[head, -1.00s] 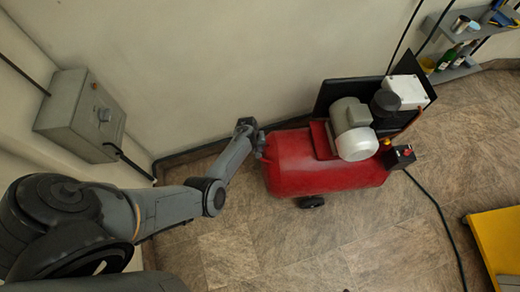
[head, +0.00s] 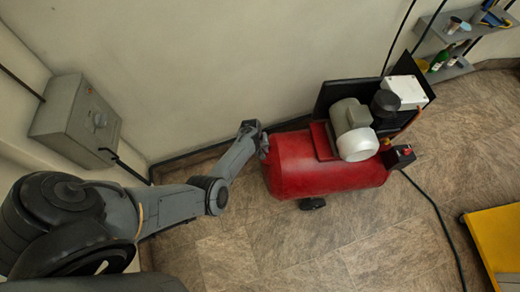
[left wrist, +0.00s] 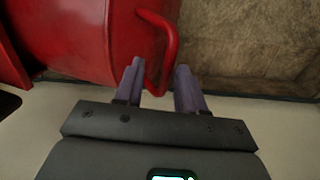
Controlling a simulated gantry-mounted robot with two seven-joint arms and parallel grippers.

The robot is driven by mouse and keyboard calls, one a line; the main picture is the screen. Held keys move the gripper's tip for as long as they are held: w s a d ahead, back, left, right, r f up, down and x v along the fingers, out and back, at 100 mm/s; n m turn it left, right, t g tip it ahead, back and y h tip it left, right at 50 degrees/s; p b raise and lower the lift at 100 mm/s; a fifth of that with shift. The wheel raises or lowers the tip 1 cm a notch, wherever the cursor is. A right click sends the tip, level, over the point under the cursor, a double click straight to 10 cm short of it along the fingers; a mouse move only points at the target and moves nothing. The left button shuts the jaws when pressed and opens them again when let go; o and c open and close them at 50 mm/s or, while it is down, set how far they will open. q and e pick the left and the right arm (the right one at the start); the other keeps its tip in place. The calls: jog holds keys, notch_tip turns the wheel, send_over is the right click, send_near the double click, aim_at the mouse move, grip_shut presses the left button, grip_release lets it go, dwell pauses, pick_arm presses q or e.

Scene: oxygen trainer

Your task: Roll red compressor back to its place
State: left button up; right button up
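The red compressor (head: 310,172) stands on the tiled floor close to the wall, with a grey and white motor (head: 352,130) on top. My left gripper (head: 258,138) is at the left end of its tank in the head view. In the left wrist view, the two fingers of my left gripper (left wrist: 158,85) are apart, with a clear gap. The lower part of the red bar handle (left wrist: 163,65) on the tank end lies between them, nearer the left finger. Whether a finger touches it I cannot tell. My right gripper is out of view.
A grey wall box (head: 78,118) with a lever is at the left. A shelf (head: 440,70) with bottles is at the top right. A yellow-topped object (head: 497,240) stands at the lower right. A black cable (head: 440,220) runs across the floor. Floor below the compressor is clear.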

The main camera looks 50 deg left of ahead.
pick_arm(q)
jog(key=shift+s+a, duration=0.1)
jog(key=shift+s, duration=0.1)
jog(key=shift+r+p, duration=0.45)
jog(key=shift+r, duration=0.15)
notch_tip(320, 180, up, 9)
jog(key=s+a+p, duration=0.1)
jog(key=p, duration=0.3)
jog(key=shift+s+r, duration=0.2)
jog(key=shift+s, duration=0.05)
jog(key=shift+f, duration=0.1)
